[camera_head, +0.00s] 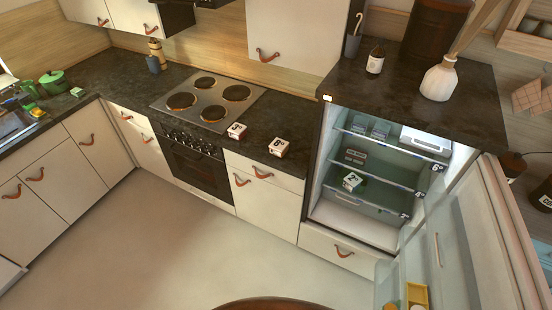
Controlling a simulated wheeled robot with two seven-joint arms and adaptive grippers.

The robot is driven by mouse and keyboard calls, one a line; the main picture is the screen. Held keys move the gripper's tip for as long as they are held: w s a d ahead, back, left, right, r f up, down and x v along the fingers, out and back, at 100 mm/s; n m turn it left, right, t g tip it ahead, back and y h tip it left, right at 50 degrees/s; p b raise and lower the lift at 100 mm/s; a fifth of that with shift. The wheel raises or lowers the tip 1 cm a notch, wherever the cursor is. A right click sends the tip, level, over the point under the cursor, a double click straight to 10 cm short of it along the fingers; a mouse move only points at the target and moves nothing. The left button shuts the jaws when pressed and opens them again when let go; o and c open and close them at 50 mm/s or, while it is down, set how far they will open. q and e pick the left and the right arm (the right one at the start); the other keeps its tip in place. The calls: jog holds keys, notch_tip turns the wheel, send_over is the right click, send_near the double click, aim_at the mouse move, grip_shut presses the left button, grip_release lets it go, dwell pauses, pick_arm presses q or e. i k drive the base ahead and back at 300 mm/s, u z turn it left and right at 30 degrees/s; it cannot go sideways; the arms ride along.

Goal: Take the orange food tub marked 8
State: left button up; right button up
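Two small tubs with whitish lids and reddish sides stand on the dark counter right of the hob. The right one (278,147) carries a dark mark that looks like an 8, though it is small and hard to read. The left one (236,131) carries another mark, perhaps a 5. A green and white tub (352,182) marked with what looks like a 2 sits on a lower shelf inside the open fridge (380,165). Neither of my grippers is in view.
The fridge door (465,235) stands wide open on the right. A white vase (439,79) and a small pot (376,60) stand on top of the fridge. A brown rounded edge (272,304) shows at the bottom. The pale floor (190,240) is otherwise clear.

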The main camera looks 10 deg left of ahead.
aim_at(278, 147)
jog(key=u, duration=1.05)
jog(key=i, duration=0.8)
jog(key=z, duration=0.5)
jog(key=i, duration=0.55)
jog(key=z, duration=0.5)
